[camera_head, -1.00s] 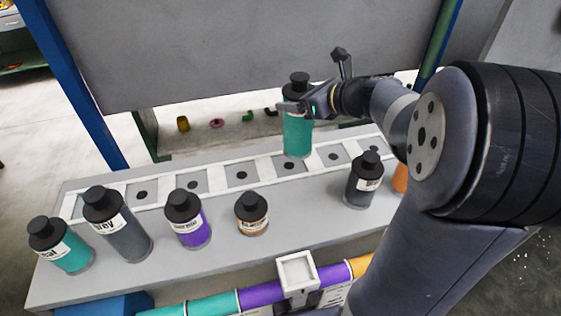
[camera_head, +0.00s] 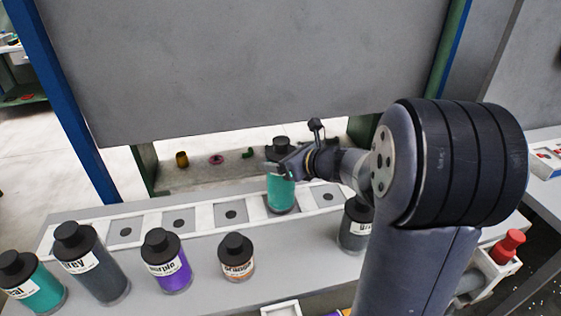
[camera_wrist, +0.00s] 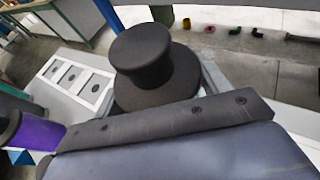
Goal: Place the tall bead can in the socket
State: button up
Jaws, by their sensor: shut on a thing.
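My gripper (camera_head: 280,169) is shut on a tall teal can (camera_head: 281,194) with a black cap, gripping it near the top. The can is upright over the pale socket strip (camera_head: 200,216), at a square socket that its base largely covers. I cannot tell whether the base touches the socket floor. In the wrist view the can's black cap (camera_wrist: 142,55) rises behind the dark gripper finger (camera_wrist: 170,122); its lower body is hidden.
Teal (camera_head: 32,286), tall grey (camera_head: 92,265), purple (camera_head: 167,265) and short orange (camera_head: 237,262) cans stand in front of the strip. Another grey can (camera_head: 354,228) stands close beside my arm. A large grey panel (camera_head: 250,70) hangs behind. Neighbouring sockets are empty.

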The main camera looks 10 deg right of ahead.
jog(key=shift+f, duration=0.2)
jog(key=shift+f, duration=0.15)
jog(key=o, duration=1.6)
jog(key=v, duration=1.2)
